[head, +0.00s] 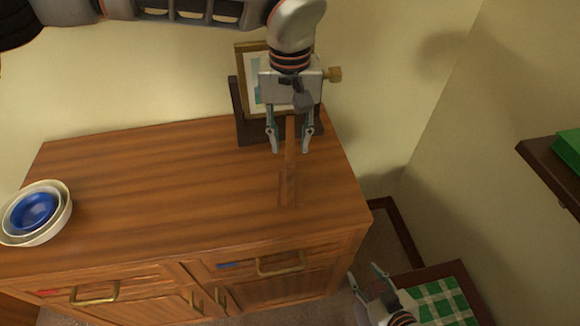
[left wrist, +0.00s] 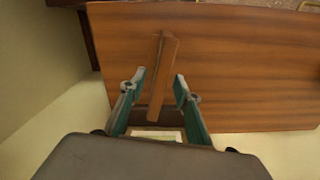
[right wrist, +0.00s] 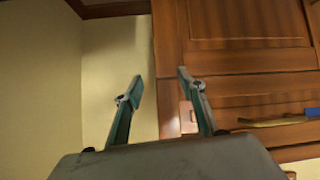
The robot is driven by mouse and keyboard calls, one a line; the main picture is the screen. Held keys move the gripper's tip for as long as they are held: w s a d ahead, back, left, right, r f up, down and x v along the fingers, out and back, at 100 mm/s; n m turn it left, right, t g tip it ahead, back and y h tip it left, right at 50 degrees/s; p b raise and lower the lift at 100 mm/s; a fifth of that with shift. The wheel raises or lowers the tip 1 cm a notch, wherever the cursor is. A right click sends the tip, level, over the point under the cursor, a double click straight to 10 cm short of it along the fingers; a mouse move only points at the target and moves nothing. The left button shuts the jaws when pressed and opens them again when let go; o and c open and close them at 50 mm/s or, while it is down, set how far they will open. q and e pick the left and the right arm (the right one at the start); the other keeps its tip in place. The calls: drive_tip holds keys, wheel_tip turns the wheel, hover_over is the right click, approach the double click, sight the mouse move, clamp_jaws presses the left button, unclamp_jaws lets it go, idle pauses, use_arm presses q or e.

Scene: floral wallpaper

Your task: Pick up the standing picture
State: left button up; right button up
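The standing picture (head: 247,66) has a gold frame and a pale image. It leans in a dark wooden stand (head: 236,105) at the back right of the cabinet top, partly hidden by my left gripper (head: 291,141). A narrow wooden slat (head: 289,178) extends forward from the stand. My left gripper is open, with its fingers on either side of the slat and gaps visible. The left wrist view shows the slat (left wrist: 165,65) and the picture's edge (left wrist: 157,134) low between the fingers. My right gripper (head: 366,275) is open and empty beside the cabinet's front right corner.
The wooden cabinet (head: 140,185) has brass handles. Nested bowls (head: 52,230) stand at its left end; the middle top is clear. A green checked cloth (head: 441,302) lies low at right. A dark shelf (head: 545,165) with a green object (head: 568,150) juts from the right wall.

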use_arm(q)
clamp_jaws()
drive_tip(key=shift+r, duration=0.1)
